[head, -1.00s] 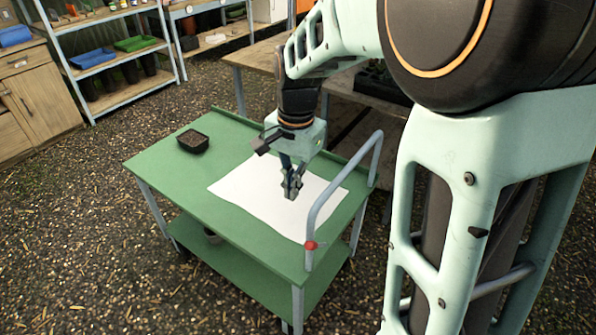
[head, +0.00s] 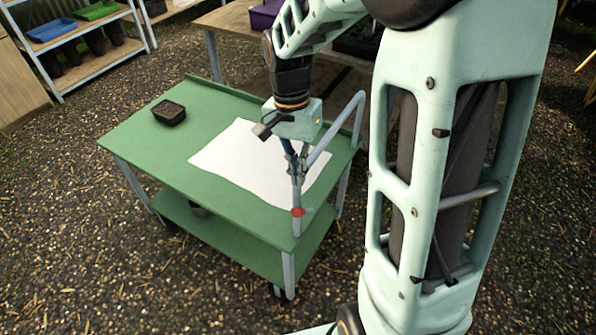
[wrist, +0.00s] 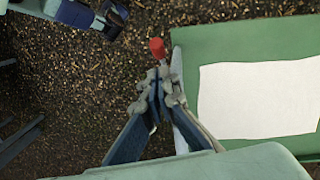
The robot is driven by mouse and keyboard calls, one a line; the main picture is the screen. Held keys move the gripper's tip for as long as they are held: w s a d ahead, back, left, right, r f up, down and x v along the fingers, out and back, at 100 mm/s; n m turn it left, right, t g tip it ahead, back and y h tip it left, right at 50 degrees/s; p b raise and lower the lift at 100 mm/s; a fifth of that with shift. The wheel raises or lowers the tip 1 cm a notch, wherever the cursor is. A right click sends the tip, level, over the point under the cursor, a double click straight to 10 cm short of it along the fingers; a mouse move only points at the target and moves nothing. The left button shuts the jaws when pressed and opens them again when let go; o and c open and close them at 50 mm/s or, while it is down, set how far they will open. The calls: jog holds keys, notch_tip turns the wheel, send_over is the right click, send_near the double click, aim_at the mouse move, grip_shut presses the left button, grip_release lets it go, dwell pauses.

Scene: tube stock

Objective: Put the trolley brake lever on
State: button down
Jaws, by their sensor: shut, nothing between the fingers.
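The trolley brake lever shows as a small red knob (head: 298,211) at the lower end of the trolley's handle, by the near right corner of the green top. In the wrist view the red knob (wrist: 157,47) lies just beyond my fingertips, outside the edge of the top. My gripper (head: 297,174) is shut and empty, pointing down above the knob beside the handle post. In the wrist view the fingers of my gripper (wrist: 158,85) meet at their tips. I cannot tell whether they touch the lever. The green trolley (head: 225,205) stands on wheels.
A white sheet (head: 235,160) lies on the trolley top, and a dark pot of soil (head: 168,112) stands at its far left. The trolley handle (head: 340,128) rises close beside my gripper. A wooden bench (head: 235,22) stands behind. The gravel floor in front is clear.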

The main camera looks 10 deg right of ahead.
aim_at(299, 196)
jog(key=f, duration=0.6)
jog(key=shift+s+d+f, duration=0.1)
jog(key=shift+s+f, duration=0.25)
jog(key=shift+s, duration=0.05)
jog(key=shift+f+b, duration=0.2)
jog(key=shift+b, duration=0.25)
